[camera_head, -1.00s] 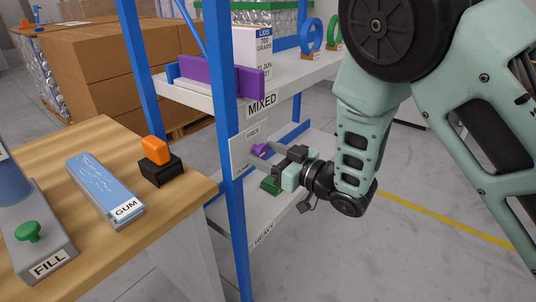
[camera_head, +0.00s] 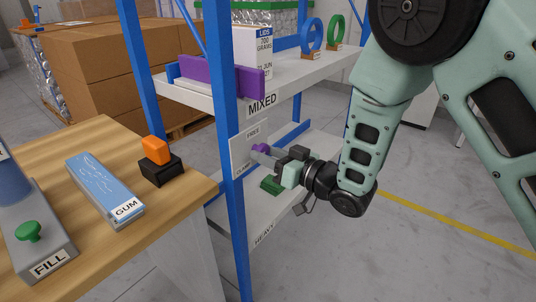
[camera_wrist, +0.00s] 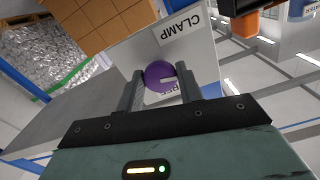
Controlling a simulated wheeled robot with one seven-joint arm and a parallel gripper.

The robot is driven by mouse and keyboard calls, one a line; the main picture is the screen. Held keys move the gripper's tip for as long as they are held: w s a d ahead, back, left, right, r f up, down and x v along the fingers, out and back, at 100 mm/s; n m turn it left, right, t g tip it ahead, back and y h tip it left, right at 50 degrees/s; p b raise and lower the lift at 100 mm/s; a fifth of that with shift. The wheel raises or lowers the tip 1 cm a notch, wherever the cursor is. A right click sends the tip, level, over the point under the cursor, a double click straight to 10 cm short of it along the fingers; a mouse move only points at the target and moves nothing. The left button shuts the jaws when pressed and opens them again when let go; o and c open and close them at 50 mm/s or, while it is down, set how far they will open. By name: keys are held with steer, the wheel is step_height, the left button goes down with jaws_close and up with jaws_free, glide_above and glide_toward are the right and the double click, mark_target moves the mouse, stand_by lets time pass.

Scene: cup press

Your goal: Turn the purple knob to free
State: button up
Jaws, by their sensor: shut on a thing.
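The purple knob (camera_wrist: 160,76) sits on a white upright plate on the side of the shelf rack. In the wrist view the plate (camera_wrist: 190,55) reads CLAMP, with a second label partly hidden behind the knob. In the head view the plate (camera_head: 240,158) shows FREE at its top, and the knob (camera_head: 260,148) shows as a small purple patch. My gripper (camera_wrist: 162,85) is shut on the knob, one finger on each side. A pale mark shows on the knob's face. How far the knob is turned is hard to tell.
A blue-posted rack has a MIXED shelf (camera_head: 178,92) with a purple bar (camera_head: 222,76), and a HEAVY shelf (camera_head: 285,212) below with a green object (camera_head: 271,186). The wooden table (camera_head: 100,150) at left carries a GUM box (camera_head: 103,190) and an orange-topped block (camera_head: 156,151).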

steer(key=m+p, duration=0.1)
steer(key=m, duration=0.7)
steer(key=shift+r+p, duration=0.15)
steer(key=shift+p, duration=0.15)
steer(key=m+p, duration=0.1)
steer(key=m, duration=0.3)
steer(key=shift+m+p, duration=0.3)
steer(key=shift+p, duration=0.1)
steer(key=shift+m+p, duration=0.55)
steer(key=shift+m, duration=0.85)
steer(key=o, duration=1)
steer(key=shift+s, duration=0.1)
